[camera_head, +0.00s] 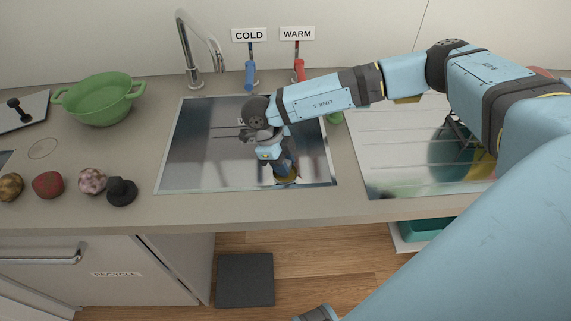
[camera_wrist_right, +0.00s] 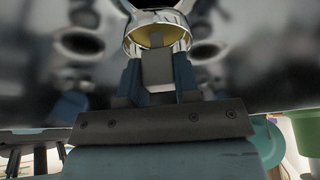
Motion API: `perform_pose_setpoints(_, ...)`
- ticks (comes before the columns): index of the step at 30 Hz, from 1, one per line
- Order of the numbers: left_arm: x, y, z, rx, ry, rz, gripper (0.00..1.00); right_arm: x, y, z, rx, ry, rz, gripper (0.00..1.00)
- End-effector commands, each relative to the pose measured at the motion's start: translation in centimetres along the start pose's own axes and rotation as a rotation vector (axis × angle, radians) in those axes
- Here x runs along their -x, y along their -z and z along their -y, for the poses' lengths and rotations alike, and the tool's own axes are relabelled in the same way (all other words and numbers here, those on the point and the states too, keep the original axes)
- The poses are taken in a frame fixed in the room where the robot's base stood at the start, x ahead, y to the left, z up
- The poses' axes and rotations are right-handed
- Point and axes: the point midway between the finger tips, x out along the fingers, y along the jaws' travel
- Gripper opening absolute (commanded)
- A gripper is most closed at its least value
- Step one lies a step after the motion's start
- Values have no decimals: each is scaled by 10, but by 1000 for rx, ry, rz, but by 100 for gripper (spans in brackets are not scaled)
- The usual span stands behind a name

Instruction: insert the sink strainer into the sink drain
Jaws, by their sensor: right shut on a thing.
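My right gripper (camera_head: 286,168) reaches down inside the steel sink (camera_head: 190,150), near its front right part. It is shut on the sink strainer (camera_head: 287,180), of which a yellow edge shows below the fingers. In the right wrist view the strainer (camera_wrist_right: 133,42) is a chrome cup with a yellow inside. The blue fingers of the right gripper (camera_wrist_right: 157,75) close on a grey upright piece at its middle. I cannot make out the drain; dark ovals on the blurred steel may be reflections. Whether the strainer touches the sink bottom cannot be told. My left gripper is not in view.
A curved faucet (camera_head: 190,55), a blue cold lever (camera_head: 250,75) and a red warm lever (camera_head: 299,70) stand behind the sink. A steel panel (camera_head: 385,165) lies right.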

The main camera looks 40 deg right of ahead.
Motion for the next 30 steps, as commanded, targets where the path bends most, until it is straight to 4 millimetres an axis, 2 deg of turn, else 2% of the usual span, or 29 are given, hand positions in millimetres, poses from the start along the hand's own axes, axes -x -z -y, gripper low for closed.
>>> perform_pose_setpoints(3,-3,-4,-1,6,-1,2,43,-9,-1,2,-70,-29,-5,1)
perform_pose_setpoints(16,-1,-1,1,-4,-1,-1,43,-8,-1,1,-81,-33,-11,1)
perform_pose_setpoints(25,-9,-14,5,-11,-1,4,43,-31,-10,2,-80,-32,-9,1)
perform_pose_setpoints(30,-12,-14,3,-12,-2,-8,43,-44,-16,2,-80,-32,-10,1)
